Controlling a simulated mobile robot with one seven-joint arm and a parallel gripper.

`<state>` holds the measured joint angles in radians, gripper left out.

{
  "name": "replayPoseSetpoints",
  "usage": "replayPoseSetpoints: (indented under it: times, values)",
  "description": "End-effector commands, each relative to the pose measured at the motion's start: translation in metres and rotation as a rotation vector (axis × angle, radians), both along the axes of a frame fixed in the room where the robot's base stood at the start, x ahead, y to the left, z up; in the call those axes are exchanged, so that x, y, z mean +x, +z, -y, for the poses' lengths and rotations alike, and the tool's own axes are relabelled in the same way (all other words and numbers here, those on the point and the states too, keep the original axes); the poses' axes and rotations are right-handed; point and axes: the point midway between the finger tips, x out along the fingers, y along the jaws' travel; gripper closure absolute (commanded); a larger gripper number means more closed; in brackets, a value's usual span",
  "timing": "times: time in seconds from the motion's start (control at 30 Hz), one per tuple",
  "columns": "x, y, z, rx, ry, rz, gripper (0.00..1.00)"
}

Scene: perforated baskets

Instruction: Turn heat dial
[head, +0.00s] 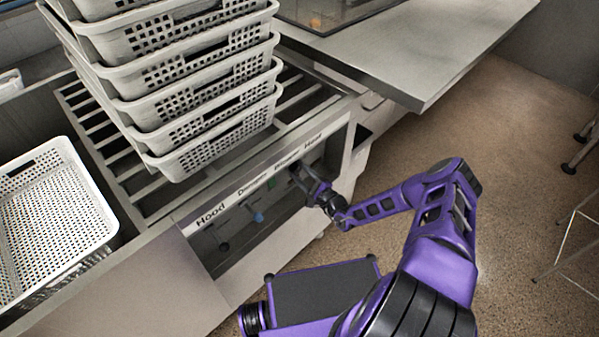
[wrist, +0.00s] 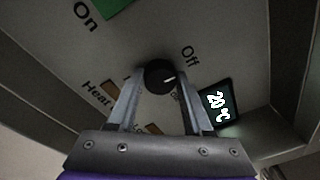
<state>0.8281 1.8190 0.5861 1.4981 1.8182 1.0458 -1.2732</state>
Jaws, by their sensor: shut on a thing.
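The heat dial (wrist: 166,75) is a round black knob with a white pointer line, on a grey panel in the wrist view. The pointer line points right and slightly up in that picture. My gripper (wrist: 158,84) has one finger on each side of the dial and is shut on it. In the head view my gripper (head: 316,188) reaches the right part of the control panel (head: 236,232), and the dial cannot be made out there. The "Heat" lettering is partly hidden behind the left finger.
A green patch (wrist: 108,8) lies near the "On" and "Off" lettering. Stacked white perforated baskets (head: 190,92) stand on slats above the panel. Another basket (head: 52,212) is at left.

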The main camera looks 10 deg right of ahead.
Motion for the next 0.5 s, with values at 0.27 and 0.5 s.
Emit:
replayPoseSetpoints:
  times: [0.27, 0.5]
  values:
    - [0.0003, 0.0016, 0.0007, 0.12, -0.001, -0.08, 1.0]
    - [0.0008, 0.0024, 0.0016, 0.299, -0.002, -0.199, 1.0]
